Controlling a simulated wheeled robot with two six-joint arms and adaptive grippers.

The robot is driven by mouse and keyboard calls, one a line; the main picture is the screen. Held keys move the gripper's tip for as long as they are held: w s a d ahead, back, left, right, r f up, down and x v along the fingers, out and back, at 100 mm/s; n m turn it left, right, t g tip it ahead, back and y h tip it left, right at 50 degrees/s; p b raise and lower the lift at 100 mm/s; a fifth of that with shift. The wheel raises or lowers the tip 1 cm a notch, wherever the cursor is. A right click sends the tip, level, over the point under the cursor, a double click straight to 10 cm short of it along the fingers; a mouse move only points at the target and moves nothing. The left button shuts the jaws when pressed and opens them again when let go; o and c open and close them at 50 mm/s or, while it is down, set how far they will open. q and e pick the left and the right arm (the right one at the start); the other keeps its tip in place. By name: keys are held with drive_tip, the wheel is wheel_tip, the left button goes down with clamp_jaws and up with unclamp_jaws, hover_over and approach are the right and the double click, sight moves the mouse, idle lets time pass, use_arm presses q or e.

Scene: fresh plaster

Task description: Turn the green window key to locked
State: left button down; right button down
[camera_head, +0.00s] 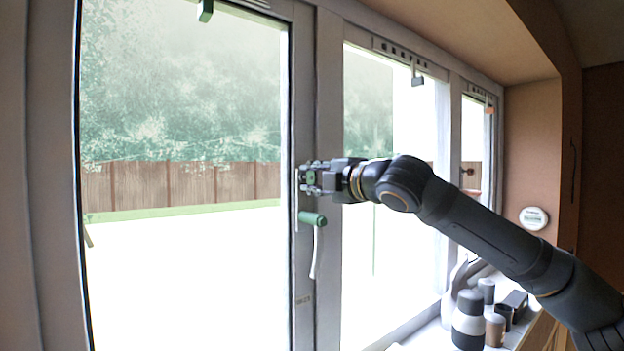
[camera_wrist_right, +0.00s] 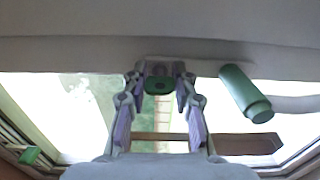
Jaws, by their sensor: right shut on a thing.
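The green window key (camera_wrist_right: 158,84) sits on the window frame between the fingertips of my right gripper (camera_wrist_right: 159,92). In the head view my right gripper (camera_head: 309,178) reaches in from the right to the upright frame post, shut on the key, and only a little green shows between the fingers. A green handle grip (camera_head: 313,218) on a pale lever is just below the gripper. It also shows in the wrist view (camera_wrist_right: 245,93), to the right of the fingers and apart from them. I cannot read the key's exact angle. My left gripper is not in view.
A large window pane (camera_head: 180,250) is left of the post, with more panes to the right. Dark and white containers (camera_head: 469,320) stand on the sill at lower right. A round white device (camera_head: 533,218) is on the side wall. My right arm crosses the right panes.

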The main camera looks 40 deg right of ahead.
drive_tip(key=c, duration=1)
unclamp_jaws()
drive_tip(key=shift+s+a, duration=0.1)
drive_tip(key=shift+c, duration=0.2)
